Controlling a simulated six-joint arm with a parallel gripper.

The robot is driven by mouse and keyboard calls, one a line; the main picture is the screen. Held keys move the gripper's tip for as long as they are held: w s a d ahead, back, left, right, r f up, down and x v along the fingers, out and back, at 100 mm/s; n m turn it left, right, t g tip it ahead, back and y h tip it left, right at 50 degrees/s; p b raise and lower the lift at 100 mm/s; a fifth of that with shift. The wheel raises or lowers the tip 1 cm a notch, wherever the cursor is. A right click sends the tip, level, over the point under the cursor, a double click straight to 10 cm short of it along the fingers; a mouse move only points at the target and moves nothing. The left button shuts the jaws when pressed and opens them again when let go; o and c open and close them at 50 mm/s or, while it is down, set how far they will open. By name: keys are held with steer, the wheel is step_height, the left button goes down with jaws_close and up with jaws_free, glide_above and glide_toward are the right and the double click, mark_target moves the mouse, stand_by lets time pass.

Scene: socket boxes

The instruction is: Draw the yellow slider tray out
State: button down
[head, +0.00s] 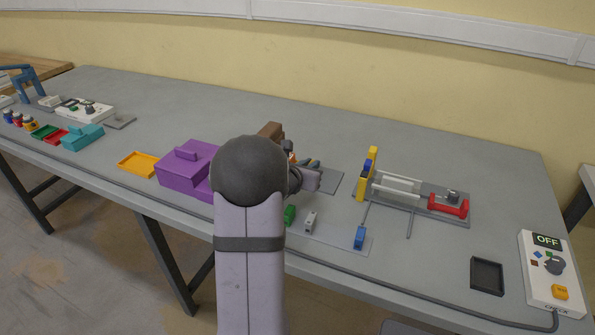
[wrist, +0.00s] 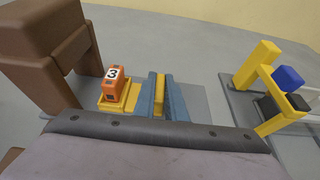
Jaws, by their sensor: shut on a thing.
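The yellow slider tray (wrist: 131,97) lies on a grey base plate in the wrist view, to the right of a brown housing (wrist: 42,55). An orange block marked 3 (wrist: 115,88) stands upright on the tray. My gripper (wrist: 160,80) is shut on the tray's yellow handle, with one blue finger on each side of it. In the head view my gripper (head: 312,167) is right of the arm's dark joint, which hides most of the tray and part of the brown housing (head: 270,130).
A yellow upright frame with a blue block (wrist: 288,77) stands to the right, with rails behind it in the head view. A purple box (head: 182,172) is on the left. Small green, white and blue blocks are in front. Some grey table (head: 425,265) is clear at front right.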

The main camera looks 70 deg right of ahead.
mark_target(327, 180)
steer(key=s+b, duration=0.4)
steer(key=shift+s+f, duration=0.1)
steer(key=shift+s, duration=0.55)
steer(key=c, duration=1.8)
jaws_free()
steer(key=shift+s, duration=0.2)
steer(key=shift+w, duration=0.1)
steer(key=shift+a, duration=0.1)
steer(key=shift+a+r, duration=0.4)
steer(key=shift+a, duration=0.05)
steer(key=shift+v, duration=3.05)
